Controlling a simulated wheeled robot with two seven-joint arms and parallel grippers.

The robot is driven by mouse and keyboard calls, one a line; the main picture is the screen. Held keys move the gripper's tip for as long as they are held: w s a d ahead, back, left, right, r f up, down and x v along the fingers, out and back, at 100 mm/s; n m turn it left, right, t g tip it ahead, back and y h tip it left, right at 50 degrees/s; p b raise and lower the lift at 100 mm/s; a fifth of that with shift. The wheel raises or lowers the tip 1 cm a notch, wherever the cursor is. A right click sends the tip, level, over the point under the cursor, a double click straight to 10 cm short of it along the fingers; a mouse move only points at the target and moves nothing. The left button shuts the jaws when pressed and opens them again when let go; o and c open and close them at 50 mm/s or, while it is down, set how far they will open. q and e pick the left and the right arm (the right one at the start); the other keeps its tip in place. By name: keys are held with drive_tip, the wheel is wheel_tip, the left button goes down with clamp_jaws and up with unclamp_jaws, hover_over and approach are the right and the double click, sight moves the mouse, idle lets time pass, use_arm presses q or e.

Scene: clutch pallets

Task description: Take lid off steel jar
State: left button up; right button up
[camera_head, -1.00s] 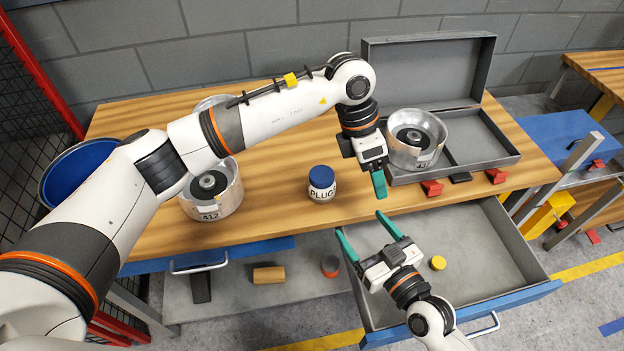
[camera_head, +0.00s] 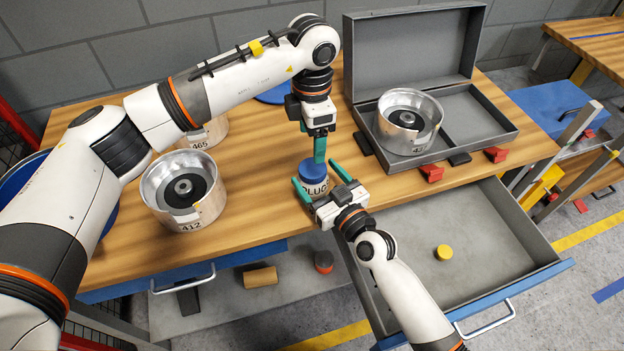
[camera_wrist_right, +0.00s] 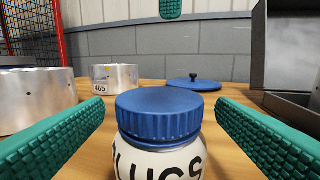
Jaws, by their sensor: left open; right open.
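The jar (camera_head: 316,190) is a white container marked PLUGS with a ribbed blue lid (camera_wrist_right: 158,112) seated on it. It stands upright on the wooden bench near the front edge. My right gripper (camera_head: 320,182) is open, with one green finger on each side of the jar. In the right wrist view the jar (camera_wrist_right: 135,158) stands between the fingers, with gaps showing on both sides. My left gripper (camera_head: 320,149) is open and points down just above the lid; its fingers overlap in the head view. One green fingertip of it shows in the right wrist view (camera_wrist_right: 171,9).
Steel drums marked 412 (camera_head: 183,218) and 465 (camera_head: 213,134) stand left. Another steel drum (camera_head: 409,146) sits in an open grey case (camera_head: 480,140). A blue disc with a black knob (camera_wrist_right: 194,84) lies behind the jar. An open drawer (camera_head: 400,272) is below the bench.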

use_arm(q)
drive_tip(key=shift+s+d+r, duration=0.1)
drive_tip(key=shift+s, duration=0.05)
use_arm(e)
drive_tip(key=shift+w+a, duration=0.35)
drive_tip(key=shift+w, duration=0.2)
drive_tip(key=shift+w+a, duration=0.15)
drive_tip(key=shift+w, duration=0.1)
